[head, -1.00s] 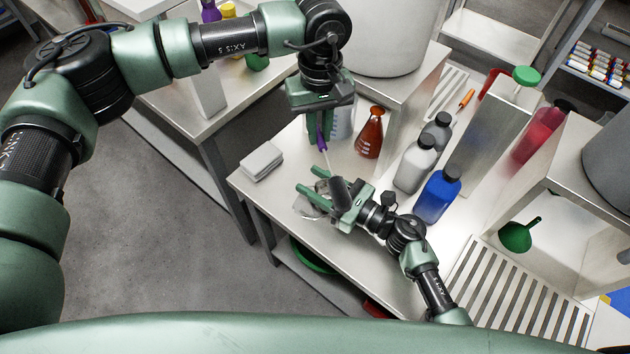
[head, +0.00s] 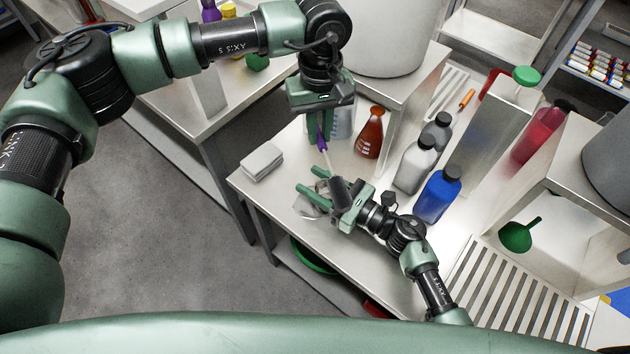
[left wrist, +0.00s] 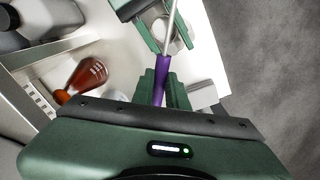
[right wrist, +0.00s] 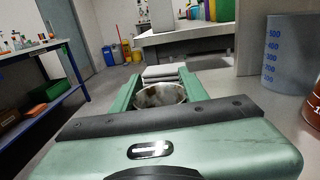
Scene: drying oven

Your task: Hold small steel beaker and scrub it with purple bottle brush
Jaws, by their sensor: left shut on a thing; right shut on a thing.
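My left gripper (head: 321,138) points down, shut on the purple handle of the bottle brush (head: 322,143). In the left wrist view the purple handle (left wrist: 161,78) sits between the fingers, and its thin pale shaft runs past the beaker. My right gripper (head: 316,187) is low over the table, shut on the small steel beaker (head: 308,209). The beaker's open rim shows between the fingers in the right wrist view (right wrist: 160,95), with dark spots inside. The brush does not show there. The brush head is hidden, and I cannot tell whether it touches the beaker.
A red-brown flask (head: 369,135) and a graduated clear beaker (right wrist: 287,55) stand near the left gripper. Grey bottles and a blue bottle (head: 437,196) stand right of my grippers. A stack of pale pads (head: 261,161) lies at the table's left edge. Bare tabletop lies between them.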

